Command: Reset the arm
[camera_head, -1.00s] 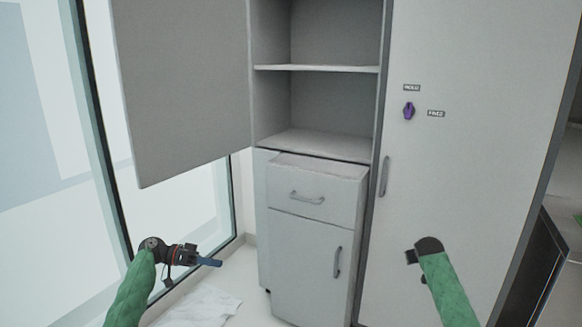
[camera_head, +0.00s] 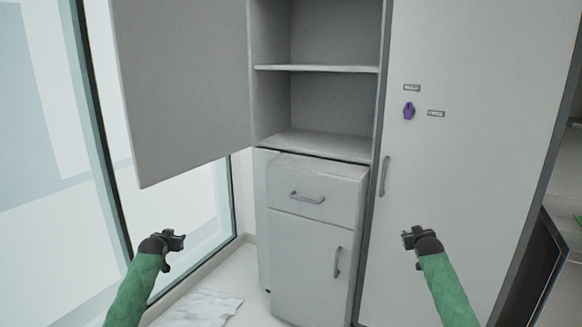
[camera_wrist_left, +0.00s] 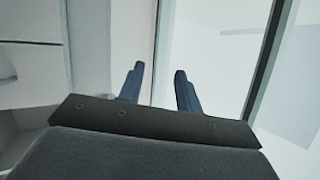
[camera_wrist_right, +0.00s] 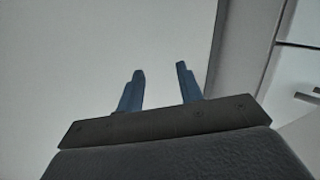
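My left gripper (camera_head: 174,240) is at the lower left in the head view, in front of the window and apart from the cabinet. In the left wrist view its two blue fingers (camera_wrist_left: 158,85) stand apart with nothing between them. My right gripper (camera_head: 410,238) is at the lower right in the head view, in front of the tall closed door. In the right wrist view its blue fingers (camera_wrist_right: 160,88) are apart and empty. Both green forearms are raised at a similar height, one on each side of the cabinet's drawer unit.
An open cabinet with empty shelves (camera_head: 316,68) stands ahead, its door (camera_head: 185,90) swung out left. Below is a drawer unit (camera_head: 312,240) with handles. A tall door (camera_head: 460,120) with a purple knob (camera_head: 409,111) is at right. A crumpled white sheet (camera_head: 200,308) lies on the floor.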

